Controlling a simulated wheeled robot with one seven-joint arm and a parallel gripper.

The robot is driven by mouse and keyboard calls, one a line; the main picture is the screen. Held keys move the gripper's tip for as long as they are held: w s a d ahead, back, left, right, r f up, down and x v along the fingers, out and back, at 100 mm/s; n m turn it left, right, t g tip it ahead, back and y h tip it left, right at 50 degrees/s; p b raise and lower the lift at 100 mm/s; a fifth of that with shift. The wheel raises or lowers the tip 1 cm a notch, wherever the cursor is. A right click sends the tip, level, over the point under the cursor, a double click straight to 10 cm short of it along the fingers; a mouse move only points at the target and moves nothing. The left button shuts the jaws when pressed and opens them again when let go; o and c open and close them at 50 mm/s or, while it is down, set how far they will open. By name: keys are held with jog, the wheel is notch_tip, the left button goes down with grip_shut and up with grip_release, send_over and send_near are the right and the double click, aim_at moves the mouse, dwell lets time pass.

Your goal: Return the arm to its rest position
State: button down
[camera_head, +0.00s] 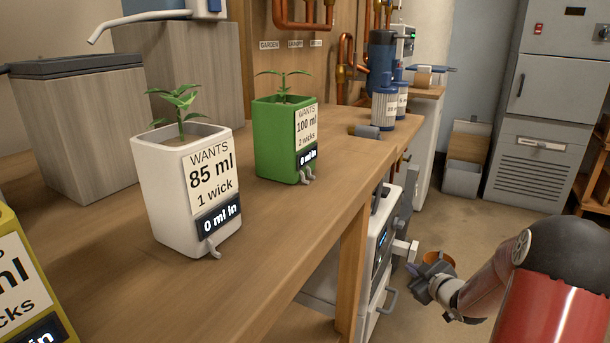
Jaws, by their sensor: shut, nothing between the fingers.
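My arm (490,285) reaches in from the lower right, with a red and black section nearest the camera. My gripper (424,282) is at its far end, low beside the bench and above the floor. It is shut and holds nothing. An orange-brown round thing (438,258) shows just behind the gripper; I cannot tell what it is or whether they touch.
The wooden bench (290,225) holds a white pot (160,185), a green pot (272,140) and a yellow pot (12,235), partly cut off. A white machine (378,265) stands close left of the gripper. Grey cabinet (560,100) at back right; open floor (480,225) before it.

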jog(key=s+a+r+m+g+h+p, duration=0.2)
jog(key=s+a+r+h, duration=0.15)
jog(key=r, duration=0.45)
jog(key=s+a+r+m+g+h+p, duration=0.1)
jog(key=s+a+r+m+g+h, duration=0.15)
jog(key=s+r, duration=0.4)
jog(key=s+a+r+m+g+y+p, duration=0.1)
jog(key=s+a+r, duration=0.1)
jog(key=s+a, duration=0.2)
jog(key=s+a+r+m+g+y+p, duration=0.1)
jog(key=s+a, duration=0.4)
jog(key=s, duration=0.6)
jog(key=s+a+r+m+g+y+p, duration=0.1)
jog(key=s+a+r, duration=0.2)
jog(key=s, duration=0.5)
jog(key=shift+a+r+g+y, duration=0.3)
jog(key=shift+a+r+g, duration=0.1)
jog(key=shift+a, duration=0.5)
jog(key=shift+w, duration=0.1)
